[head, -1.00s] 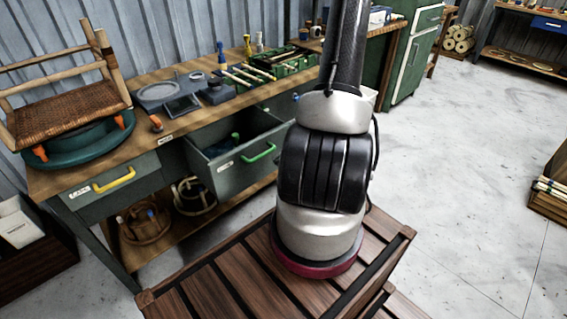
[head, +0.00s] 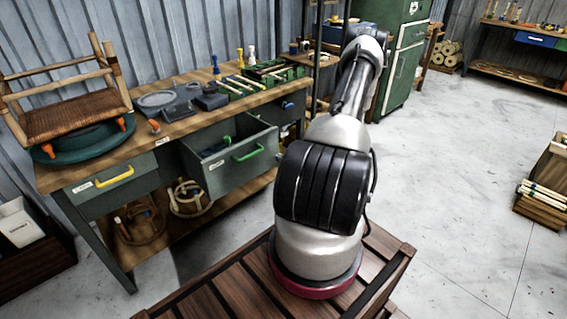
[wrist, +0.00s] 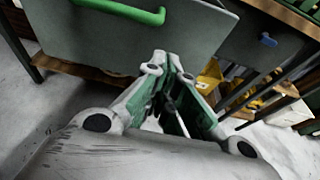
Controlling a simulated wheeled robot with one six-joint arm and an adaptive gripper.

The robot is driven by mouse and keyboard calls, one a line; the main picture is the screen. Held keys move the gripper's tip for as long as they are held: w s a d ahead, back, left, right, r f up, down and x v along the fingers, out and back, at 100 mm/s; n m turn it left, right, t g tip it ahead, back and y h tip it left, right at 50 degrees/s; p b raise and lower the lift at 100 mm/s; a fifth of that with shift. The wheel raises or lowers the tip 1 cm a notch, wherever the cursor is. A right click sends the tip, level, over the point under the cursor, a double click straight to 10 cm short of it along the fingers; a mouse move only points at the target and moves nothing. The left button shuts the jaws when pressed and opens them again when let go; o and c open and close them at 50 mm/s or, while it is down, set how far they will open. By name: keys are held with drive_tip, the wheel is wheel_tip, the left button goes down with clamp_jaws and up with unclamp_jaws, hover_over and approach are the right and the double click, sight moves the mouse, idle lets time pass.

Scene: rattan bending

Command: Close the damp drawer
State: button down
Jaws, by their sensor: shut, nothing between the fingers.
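A grey-green drawer with a green handle stands pulled out from the workbench in the head view, its front (head: 222,172) facing me and its inside partly visible. Its label is too small to read. In the wrist view the drawer front (wrist: 105,42) fills the upper left, with the green handle (wrist: 122,10) at the top edge. My gripper (wrist: 168,62) is shut and empty, its tips in front of the lower right part of the drawer front; whether they touch it I cannot tell. My gripper is not visible in the head view.
The workbench (head: 75,178) has a closed drawer with a yellow handle (head: 115,176) at left and a blue handle (head: 288,105) at right. A woven stool (head: 70,108) and tools stand on top. Rattan items (head: 188,198) sit on the lower shelf.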

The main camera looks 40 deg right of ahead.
approach(265, 154)
drive_tip(key=w+a, duration=0.1)
drive_tip(key=w, duration=0.1)
drive_tip(key=w+a, duration=0.1)
drive_tip(key=w, duration=0.1)
drive_tip(key=w+a, duration=0.1)
drive_tip(key=w, duration=0.1)
drive_tip(key=shift+r, duration=0.15)
drive_tip(key=shift+w+d, duration=0.1)
